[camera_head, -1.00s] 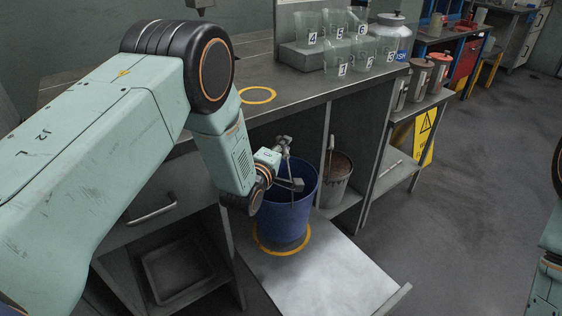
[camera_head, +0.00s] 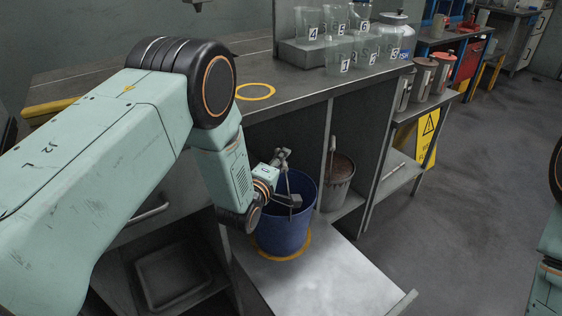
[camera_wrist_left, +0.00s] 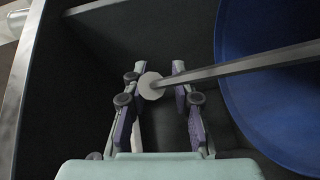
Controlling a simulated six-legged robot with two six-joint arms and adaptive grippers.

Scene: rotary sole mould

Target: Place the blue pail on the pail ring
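The blue pail (camera_head: 286,225) stands upright, apparently resting inside a yellow ring (camera_head: 289,258) on the low pull-out shelf. Its far rim is partly hidden by my gripper. My left gripper (camera_head: 288,178) is over the pail's mouth at the upright handle. In the left wrist view my gripper's fingers (camera_wrist_left: 161,82) stand apart on either side of the handle's round pale piece (camera_wrist_left: 151,86). A handle rod (camera_wrist_left: 240,66) runs right across to the pail (camera_wrist_left: 270,80). My right gripper is out of view.
Another yellow ring (camera_head: 255,91) lies bare on the countertop above. A grey bucket (camera_head: 338,182) stands in the bay right of the pail. Numbered clear beakers (camera_head: 343,60) stand on the counter. The front of the pull-out shelf (camera_head: 340,285) is clear.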

